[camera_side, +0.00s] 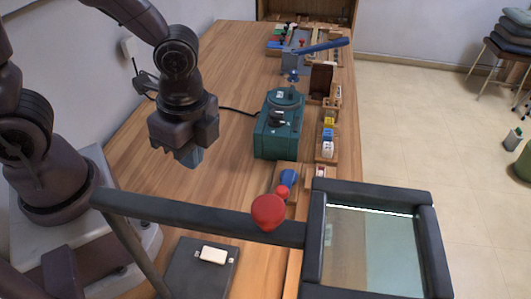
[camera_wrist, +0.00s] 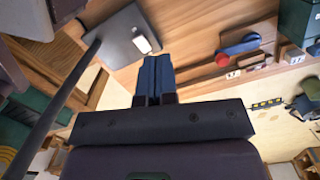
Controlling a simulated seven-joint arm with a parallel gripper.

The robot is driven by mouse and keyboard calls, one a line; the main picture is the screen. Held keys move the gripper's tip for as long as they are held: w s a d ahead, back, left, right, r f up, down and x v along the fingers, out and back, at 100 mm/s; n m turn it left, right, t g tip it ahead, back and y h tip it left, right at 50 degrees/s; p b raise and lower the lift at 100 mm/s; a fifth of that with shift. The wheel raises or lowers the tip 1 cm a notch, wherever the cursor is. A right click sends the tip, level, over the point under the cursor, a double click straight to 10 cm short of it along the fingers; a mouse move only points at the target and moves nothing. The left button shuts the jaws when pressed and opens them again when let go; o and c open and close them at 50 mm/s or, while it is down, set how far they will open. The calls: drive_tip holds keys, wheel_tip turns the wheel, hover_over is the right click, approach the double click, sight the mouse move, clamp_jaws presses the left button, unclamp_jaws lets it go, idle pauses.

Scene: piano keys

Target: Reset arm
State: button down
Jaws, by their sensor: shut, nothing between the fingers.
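My gripper (camera_side: 189,156) hangs above the wooden table (camera_side: 225,186) in the side view, left of the green box, pointing down. It is apart from everything around it. In the wrist view its blue fingers (camera_wrist: 154,70) are together and hold nothing. My arm is raised over the left part of the table. No piano keys can be made out clearly in either view.
A green box (camera_side: 280,125) stands mid-table. A black plate (camera_side: 195,270) lies in front. A blue lever (camera_side: 318,48) is at the back. Table between gripper and box is clear.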

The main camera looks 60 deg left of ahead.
drive_tip(key=a+r+n+t, duration=0.3)
drive_tip(key=r+n, duration=0.3)
drive_tip(key=r, duration=0.2)
drive_tip(key=a+r+n+t, duration=0.3)
drive_tip(key=a+r+n, duration=0.1)
drive_tip(key=r+n, duration=0.2)
drive_tip(key=shift+s+a+r+h, duration=0.3)
drive_tip(key=shift+r+h, duration=0.1)
drive_tip(key=shift+r, duration=0.5)
drive_tip(key=shift+d, duration=0.1)
drive_tip(key=d+f+m+g, duration=0.3)
drive_tip(key=d+f+m, duration=0.5)
drive_tip(key=m, duration=0.5)
drive_tip(key=d+f+m+g+y, duration=0.1)
drive_tip(key=d+f+m+g, duration=0.2)
drive_tip(key=d+f+m, duration=0.5)
drive_tip(key=f+m, duration=0.1)
drive_tip(key=m, duration=0.4)
drive_tip(key=shift+s+d+m+g, duration=0.2)
drive_tip(key=shift+m+g, duration=0.1)
drive_tip(key=shift+g, duration=0.1)
drive_tip(key=shift+a+f, duration=0.1)
drive_tip(key=shift+f, duration=0.1)
